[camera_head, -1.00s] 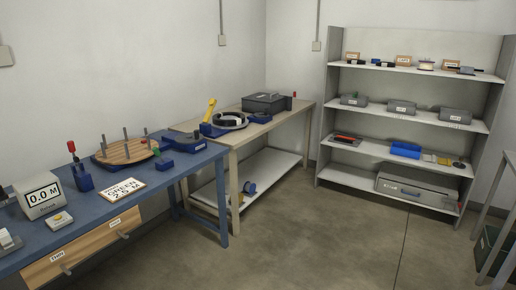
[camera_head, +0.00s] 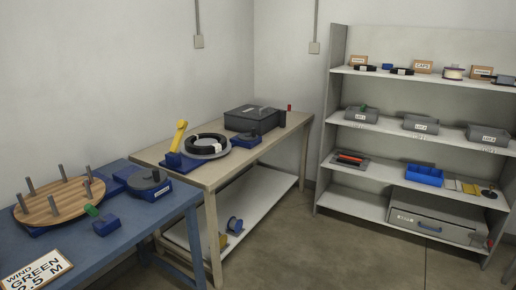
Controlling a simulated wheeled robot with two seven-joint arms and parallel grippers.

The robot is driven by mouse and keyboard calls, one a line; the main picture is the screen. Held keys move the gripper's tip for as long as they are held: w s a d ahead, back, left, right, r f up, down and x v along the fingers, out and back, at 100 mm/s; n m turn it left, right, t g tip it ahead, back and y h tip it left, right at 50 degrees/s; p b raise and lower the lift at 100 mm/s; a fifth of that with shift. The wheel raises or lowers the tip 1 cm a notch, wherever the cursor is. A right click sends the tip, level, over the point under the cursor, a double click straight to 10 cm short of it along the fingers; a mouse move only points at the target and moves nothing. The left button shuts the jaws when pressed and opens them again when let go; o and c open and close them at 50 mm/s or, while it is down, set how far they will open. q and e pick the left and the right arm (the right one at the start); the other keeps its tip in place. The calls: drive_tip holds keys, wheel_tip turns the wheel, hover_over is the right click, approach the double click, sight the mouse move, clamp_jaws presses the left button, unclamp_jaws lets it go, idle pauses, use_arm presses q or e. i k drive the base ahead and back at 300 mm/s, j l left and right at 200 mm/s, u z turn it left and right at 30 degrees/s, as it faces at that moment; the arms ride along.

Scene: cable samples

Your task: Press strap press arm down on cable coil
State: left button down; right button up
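The strap press stands on the tan table (camera_head: 150,158). Its yellow press arm (camera_head: 178,137) is raised, tilted up and to the right from a blue base (camera_head: 180,162). A black cable coil (camera_head: 207,140) lies on the round grey plate (camera_head: 215,152) just right of the arm, with a pale patch on its right side. The arm does not touch the coil's top. Neither of my grippers is in view.
The blue table (camera_head: 150,215) at left holds a wooden peg board (camera_head: 58,203), a blue block (camera_head: 106,224) and a sign (camera_head: 35,275). A grey case (camera_head: 254,118) sits behind the coil. A shelf (camera_head: 425,130) stands at right. Floor (camera_head: 310,250) is clear in front.

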sight(182, 125)
drive_tip(key=i, duration=0.75)
drive_tip(key=i+l+u, duration=0.15)
drive_tip(key=i, duration=0.6)
drive_tip(key=i+l+u, duration=0.15)
drive_tip(key=i+u, duration=0.25)
drive_tip(key=i+l+u, duration=0.4)
drive_tip(key=i, duration=0.15)
drive_tip(key=i+l+u, duration=0.4)
drive_tip(key=i, duration=0.05)
